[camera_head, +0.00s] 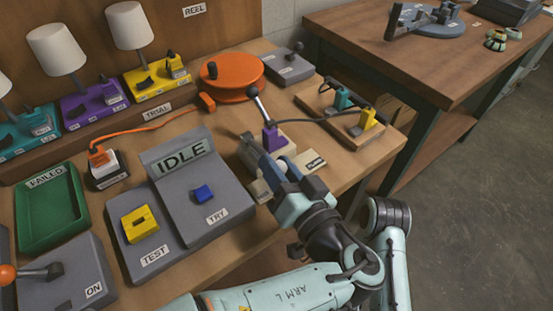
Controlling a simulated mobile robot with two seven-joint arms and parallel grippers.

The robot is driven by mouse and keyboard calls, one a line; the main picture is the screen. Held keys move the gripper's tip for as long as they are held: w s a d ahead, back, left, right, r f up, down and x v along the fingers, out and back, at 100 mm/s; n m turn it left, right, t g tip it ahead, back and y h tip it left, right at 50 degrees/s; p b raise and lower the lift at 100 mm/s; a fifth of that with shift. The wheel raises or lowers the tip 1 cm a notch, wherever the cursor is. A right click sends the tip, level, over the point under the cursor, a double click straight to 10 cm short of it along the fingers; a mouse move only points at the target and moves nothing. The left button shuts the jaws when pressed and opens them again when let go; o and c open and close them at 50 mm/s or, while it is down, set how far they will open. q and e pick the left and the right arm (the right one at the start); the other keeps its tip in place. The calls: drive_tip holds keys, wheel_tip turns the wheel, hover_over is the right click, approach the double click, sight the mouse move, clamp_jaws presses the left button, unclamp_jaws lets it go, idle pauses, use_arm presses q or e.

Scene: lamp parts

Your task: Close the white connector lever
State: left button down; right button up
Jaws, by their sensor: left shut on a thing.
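A pale off-white connector block (286,160) stands near the bench's right front, with a purple plug (273,139) on top. A metal lever with a dark knob (260,104) rises behind the plug and leans left. I cannot tell whether that is a lever of the block. A smaller white connector (106,170) with an orange plug (99,155) stands far left on a dark base. My right gripper is not in view.
A black cable runs from the purple plug to a wooden board (343,125) with teal and yellow parts. An orange reel (232,78) stands behind. The grey test station (181,270) and green tray (50,208) lie left.

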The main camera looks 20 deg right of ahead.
use_arm(q)
drive_tip(key=shift+d+f+t, duration=0.15)
drive_tip(key=shift+f+t, duration=0.5)
drive_tip(key=shift+t, duration=0.05)
drive_tip(key=c, duration=0.8)
unclamp_jaws()
drive_tip(key=shift+c, duration=0.2)
drive_tip(key=shift+s, duration=0.1)
drive_tip(key=s+d+f, duration=0.1)
drive_tip(key=s, duration=1.2)
drive_tip(key=shift+d, duration=0.4)
drive_tip(key=shift+f, duration=0.1)
